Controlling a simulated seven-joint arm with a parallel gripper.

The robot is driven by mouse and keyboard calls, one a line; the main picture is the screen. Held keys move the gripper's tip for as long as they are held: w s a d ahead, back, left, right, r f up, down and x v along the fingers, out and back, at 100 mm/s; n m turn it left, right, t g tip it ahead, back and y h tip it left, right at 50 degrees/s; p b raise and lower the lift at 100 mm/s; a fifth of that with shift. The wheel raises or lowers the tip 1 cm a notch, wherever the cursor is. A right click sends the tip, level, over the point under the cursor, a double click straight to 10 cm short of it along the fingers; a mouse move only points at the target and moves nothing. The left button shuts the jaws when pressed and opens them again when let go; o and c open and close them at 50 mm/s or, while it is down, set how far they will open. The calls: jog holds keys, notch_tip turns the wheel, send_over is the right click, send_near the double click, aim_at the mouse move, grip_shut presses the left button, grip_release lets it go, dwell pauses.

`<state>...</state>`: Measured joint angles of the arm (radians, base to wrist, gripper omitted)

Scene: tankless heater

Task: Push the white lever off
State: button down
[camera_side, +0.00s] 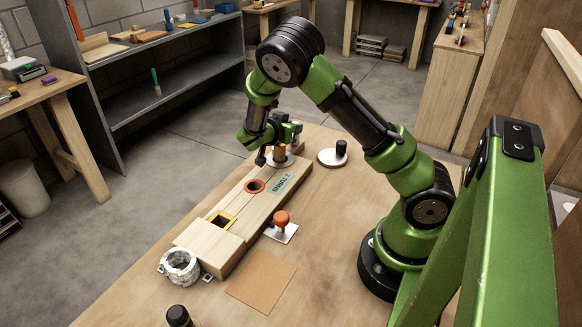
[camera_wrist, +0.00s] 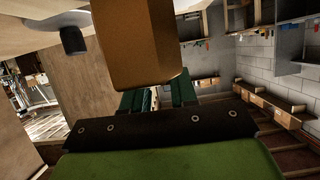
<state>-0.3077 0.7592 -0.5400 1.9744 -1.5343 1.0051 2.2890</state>
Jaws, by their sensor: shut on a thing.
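My gripper (camera_side: 277,146) is at the far end of a long wooden block assembly (camera_side: 225,240) on the bench. It is shut on an orange-brown peg (camera_side: 279,154), which stands over a pale round base. In the wrist view the peg is a large brown block (camera_wrist: 140,45) above the dark green fingers (camera_wrist: 157,97). I cannot make out a white lever in either view. An orange knob on a white plate (camera_side: 281,220) sits beside the assembly. A black knob on a white disc (camera_side: 333,156) stands to the right of my gripper.
A brown sheet (camera_side: 262,281) lies on the bench (camera_side: 320,215).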

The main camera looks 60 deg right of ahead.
jog(key=c, duration=0.9)
grip_release()
jog(key=v, duration=1.7)
